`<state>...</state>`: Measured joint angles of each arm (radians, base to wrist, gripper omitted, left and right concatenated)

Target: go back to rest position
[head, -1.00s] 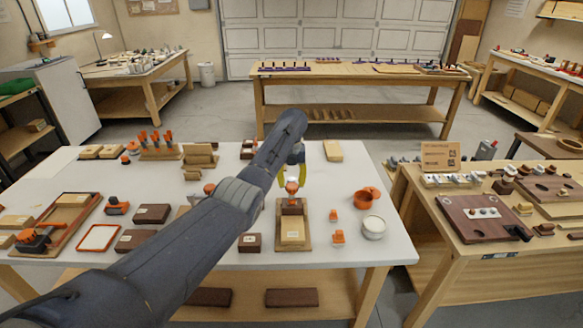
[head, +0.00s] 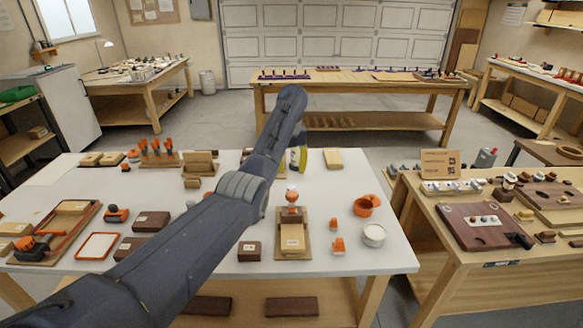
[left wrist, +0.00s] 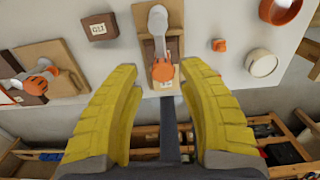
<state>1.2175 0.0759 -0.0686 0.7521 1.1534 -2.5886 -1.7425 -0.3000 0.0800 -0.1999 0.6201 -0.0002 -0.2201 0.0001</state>
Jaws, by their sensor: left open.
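My left gripper (head: 299,158) is raised above the white table, partly hidden behind my own arm in the head view. In the left wrist view its two yellow fingers (left wrist: 163,115) are spread wide with nothing between them. Beyond the fingertips is a wooden stand (head: 293,240) with an orange-topped knob (head: 292,196), which also shows in the left wrist view (left wrist: 162,70). The gripper is apart from it. My right gripper is not in view.
The white table (head: 340,205) carries a dark box (head: 249,251), an orange cup (head: 362,207), a white round pot (head: 374,235) and small orange pieces (head: 338,247). A wooden bench (head: 430,240) stands to the right. Air above the table is free.

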